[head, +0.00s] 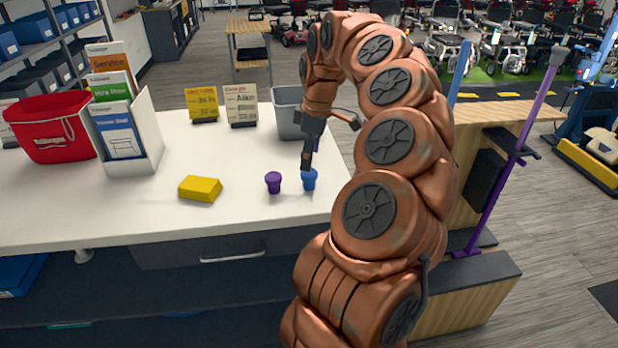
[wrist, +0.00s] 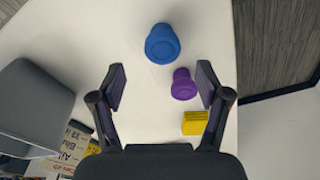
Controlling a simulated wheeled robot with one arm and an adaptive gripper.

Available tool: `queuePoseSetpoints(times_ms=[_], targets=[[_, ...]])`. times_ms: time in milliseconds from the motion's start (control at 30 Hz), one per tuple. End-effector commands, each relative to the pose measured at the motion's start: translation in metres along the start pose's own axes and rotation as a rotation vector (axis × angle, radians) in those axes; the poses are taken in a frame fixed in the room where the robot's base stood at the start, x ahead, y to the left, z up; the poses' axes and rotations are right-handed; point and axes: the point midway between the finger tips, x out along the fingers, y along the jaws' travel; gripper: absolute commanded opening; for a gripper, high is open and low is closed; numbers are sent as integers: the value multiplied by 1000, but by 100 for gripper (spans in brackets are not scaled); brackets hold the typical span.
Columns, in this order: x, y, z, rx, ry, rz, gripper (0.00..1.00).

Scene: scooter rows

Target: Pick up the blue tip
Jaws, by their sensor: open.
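The blue tip (head: 309,180) stands upright on the white counter near its right end. It also shows in the wrist view (wrist: 162,44), ahead of my fingers. My gripper (head: 307,163) is just above the blue tip in the head view, pointing down. In the wrist view my gripper (wrist: 161,87) has its two fingers spread wide with nothing held between them.
A purple tip (head: 273,182) stands just left of the blue tip. A yellow block (head: 200,188) lies farther left. A grey bin (head: 287,118) and card signs (head: 241,105) stand behind. The white counter (head: 130,215) is clear in front.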

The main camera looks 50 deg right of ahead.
Motion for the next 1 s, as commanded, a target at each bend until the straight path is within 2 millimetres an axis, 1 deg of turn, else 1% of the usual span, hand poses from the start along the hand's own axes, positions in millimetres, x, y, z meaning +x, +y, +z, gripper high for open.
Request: queuePoseSetpoints(times_ms=[100,333,600,700,800,1000], targets=[[10,-1,0,-3,-1,-2,76],[23,-2,2,-1,0,0,76],[54,-4,6,-2,0,-1,76],[62,-4,6,-2,2,-2,76],[65,-4,6,-2,3,0,76],[65,-4,6,-2,3,1,76]])
